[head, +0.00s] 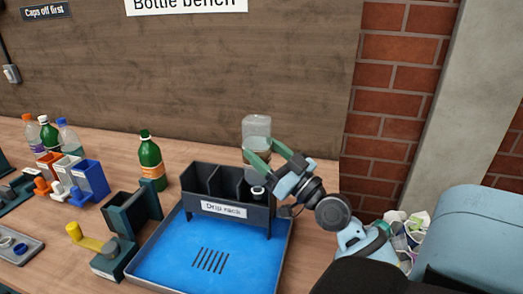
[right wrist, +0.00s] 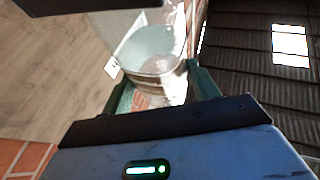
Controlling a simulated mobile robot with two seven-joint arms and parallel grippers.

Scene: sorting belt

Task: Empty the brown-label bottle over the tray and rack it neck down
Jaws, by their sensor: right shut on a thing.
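The clear brown-label bottle (head: 256,127) is upside down at the right end of the drip rack in the head view, its base up. My right gripper (head: 268,153) is shut around it at the brown label, which the fingers partly hide. The bottle also shows between the fingers in the right wrist view (right wrist: 155,45). The dark drip rack (head: 188,206) has several slots and stands at the back of the blue tray (head: 170,262). Whether the neck is inside the right slot or just above it, I cannot tell. My left gripper is not in view.
A capped green bottle (head: 150,160) with an orange label stands left of the rack. A dark fixture with a yellow handle (head: 90,240) is left of the tray. Several bottles and orange, white and blue bins (head: 90,180) stand farther left. A brick wall is right.

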